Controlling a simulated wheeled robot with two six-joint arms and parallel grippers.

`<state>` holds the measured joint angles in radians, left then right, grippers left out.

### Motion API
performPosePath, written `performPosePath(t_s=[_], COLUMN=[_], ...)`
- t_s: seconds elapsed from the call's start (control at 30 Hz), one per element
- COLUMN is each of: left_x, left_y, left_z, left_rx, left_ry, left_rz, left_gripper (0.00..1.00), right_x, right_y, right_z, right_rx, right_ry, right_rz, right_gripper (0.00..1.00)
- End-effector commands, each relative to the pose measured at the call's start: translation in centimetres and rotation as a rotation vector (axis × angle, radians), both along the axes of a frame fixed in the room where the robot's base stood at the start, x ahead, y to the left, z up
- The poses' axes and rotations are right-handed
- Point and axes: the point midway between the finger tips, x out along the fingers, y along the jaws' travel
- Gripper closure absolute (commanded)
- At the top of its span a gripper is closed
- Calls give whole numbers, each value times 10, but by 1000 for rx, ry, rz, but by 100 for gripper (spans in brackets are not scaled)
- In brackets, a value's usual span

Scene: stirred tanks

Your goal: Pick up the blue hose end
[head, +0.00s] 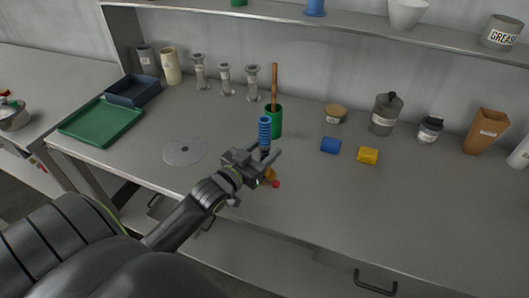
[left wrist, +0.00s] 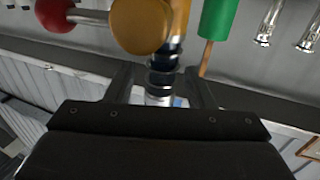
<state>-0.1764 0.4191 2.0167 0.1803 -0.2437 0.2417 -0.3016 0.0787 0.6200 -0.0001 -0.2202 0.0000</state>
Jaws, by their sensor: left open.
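The blue hose end (head: 265,130) is a ribbed blue upright piece in the head view, with a dark part below it. My left gripper (head: 264,156) is open right at its lower part. In the left wrist view the fingers (left wrist: 160,84) stand apart on either side of a dark ringed column (left wrist: 162,78) with a pale metal part. Whether the fingers touch it I cannot tell. An orange fitting (left wrist: 142,24) with a red ball (left wrist: 55,14) sits close by; the red ball also shows in the head view (head: 276,184). My right gripper is not in view.
A green cup (head: 275,128) with a wooden stick stands just behind the hose end. A grey disc (head: 185,152) lies to the left. A blue block (head: 331,146) and a yellow block (head: 368,156) lie to the right. Jars line the back; the front right counter is clear.

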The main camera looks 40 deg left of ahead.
Motion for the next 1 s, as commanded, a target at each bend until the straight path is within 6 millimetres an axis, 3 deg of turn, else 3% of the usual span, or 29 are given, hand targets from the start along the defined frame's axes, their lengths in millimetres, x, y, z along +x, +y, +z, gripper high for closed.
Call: performPosePath(t_s=[0.2, 0.47, 0.83, 1.0], left_x=[25, 27, 27, 27], left_y=[-1, -1, -1, -1], left_z=[-1, -1, -1, -1], left_rx=[0, -1, 0, 0], left_ry=[-1, 0, 0, -2], left_rz=[1, 0, 0, 0], left_gripper=[51, 51, 97, 100], right_x=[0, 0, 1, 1], right_y=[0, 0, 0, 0], right_z=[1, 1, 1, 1], right_rx=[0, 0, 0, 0], right_ry=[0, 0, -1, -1], right_rz=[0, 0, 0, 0], right_gripper=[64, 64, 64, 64])
